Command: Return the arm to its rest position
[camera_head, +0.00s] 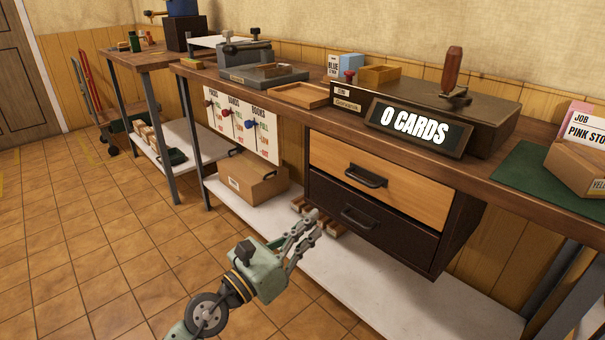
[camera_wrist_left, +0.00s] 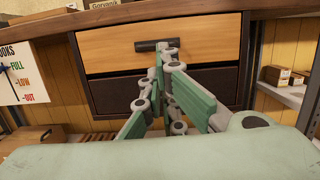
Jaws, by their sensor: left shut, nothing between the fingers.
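My left gripper (camera_head: 314,222) is in front of the drawer unit, apart from it in the head view. Its fingers are shut with nothing between them. In the left wrist view the pale green fingers (camera_wrist_left: 167,62) come together in front of the upper drawer (camera_wrist_left: 205,50), partly covering its dark handle (camera_wrist_left: 157,45). The light wood upper drawer (camera_head: 385,180) and the dark lower drawer (camera_head: 375,215) both look closed. My right gripper is not in view.
A cardboard box (camera_head: 248,180) sits on the white lower shelf (camera_head: 440,295).

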